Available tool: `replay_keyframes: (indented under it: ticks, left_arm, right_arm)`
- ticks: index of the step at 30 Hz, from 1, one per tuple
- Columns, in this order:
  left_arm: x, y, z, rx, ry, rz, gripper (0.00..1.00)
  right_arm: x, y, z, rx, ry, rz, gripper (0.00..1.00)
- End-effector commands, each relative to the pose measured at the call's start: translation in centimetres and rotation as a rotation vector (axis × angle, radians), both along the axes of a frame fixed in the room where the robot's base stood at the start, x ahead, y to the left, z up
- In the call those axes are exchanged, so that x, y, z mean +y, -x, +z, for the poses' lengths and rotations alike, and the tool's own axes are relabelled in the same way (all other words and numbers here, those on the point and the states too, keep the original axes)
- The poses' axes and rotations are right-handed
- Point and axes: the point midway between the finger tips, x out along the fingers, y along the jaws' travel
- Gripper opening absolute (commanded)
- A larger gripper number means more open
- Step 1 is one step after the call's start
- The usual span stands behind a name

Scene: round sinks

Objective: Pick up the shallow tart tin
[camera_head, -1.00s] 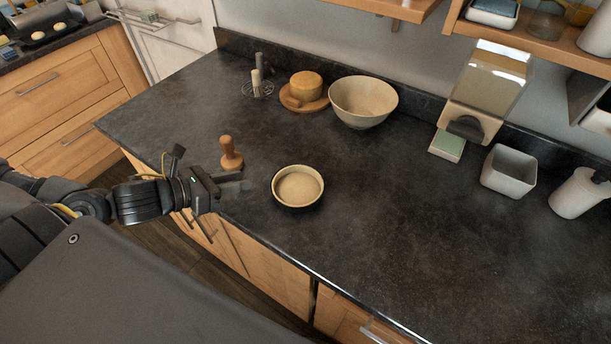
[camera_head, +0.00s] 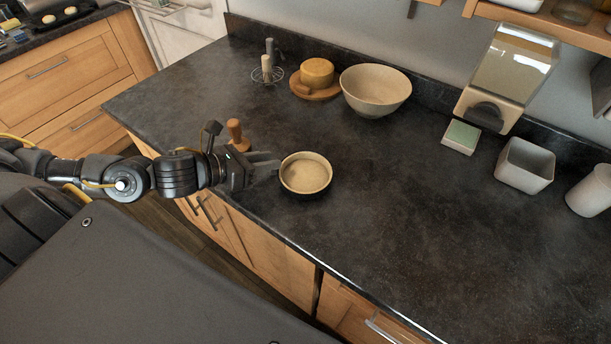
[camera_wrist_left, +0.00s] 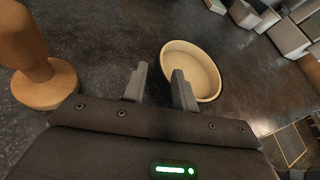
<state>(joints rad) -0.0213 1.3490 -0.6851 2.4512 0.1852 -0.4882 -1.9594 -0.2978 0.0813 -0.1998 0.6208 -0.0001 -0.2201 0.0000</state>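The shallow tart tin (camera_head: 306,174) is round, with a cream inside and a dark outside. It sits upright on the dark counter near its front edge. It also shows in the left wrist view (camera_wrist_left: 194,70), just beyond the fingertips. My left gripper (camera_head: 279,164) is at the tin's left side, fingers pointing at it. In the left wrist view my left gripper (camera_wrist_left: 160,72) has its fingers apart with nothing held. One fingertip overlaps the tin's near rim in that view; I cannot tell whether they touch. My right gripper is not in view.
A wooden tamper-like piece (camera_head: 236,133) stands close behind my left gripper. A large cream bowl (camera_head: 376,88), a yellow cake-like round on a wooden board (camera_head: 317,93) and a square grey pot (camera_head: 525,165) stand farther back. The counter right of the tin is clear.

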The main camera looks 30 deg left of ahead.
Motion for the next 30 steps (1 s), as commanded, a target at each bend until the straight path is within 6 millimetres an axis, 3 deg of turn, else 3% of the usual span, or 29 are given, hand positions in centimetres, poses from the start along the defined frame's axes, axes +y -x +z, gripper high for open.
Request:
replay_keyframes:
  ticks: [4, 9, 19, 26, 30]
  left_arm:
    - [-0.7, -1.8, 0.0, -0.003, 0.007, 0.003, 0.28]
    - [-1.6, -3.5, -1.1, -0.003, 0.003, 0.001, 0.28]
    - [-1.9, -4.0, -1.7, 0.000, 0.002, 0.000, 0.28]
    - [-1.9, -4.0, -1.7, 0.000, 0.001, 0.000, 0.00]
    - [-1.9, -4.0, -1.7, 0.000, 0.001, 0.000, 0.00]
  right_arm:
    - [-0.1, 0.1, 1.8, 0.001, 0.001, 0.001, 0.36]
    - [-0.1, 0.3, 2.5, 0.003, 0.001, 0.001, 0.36]
    - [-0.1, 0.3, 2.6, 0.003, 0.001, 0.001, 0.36]
    - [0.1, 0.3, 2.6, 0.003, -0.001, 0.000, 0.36]
    - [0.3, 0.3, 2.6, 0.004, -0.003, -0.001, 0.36]
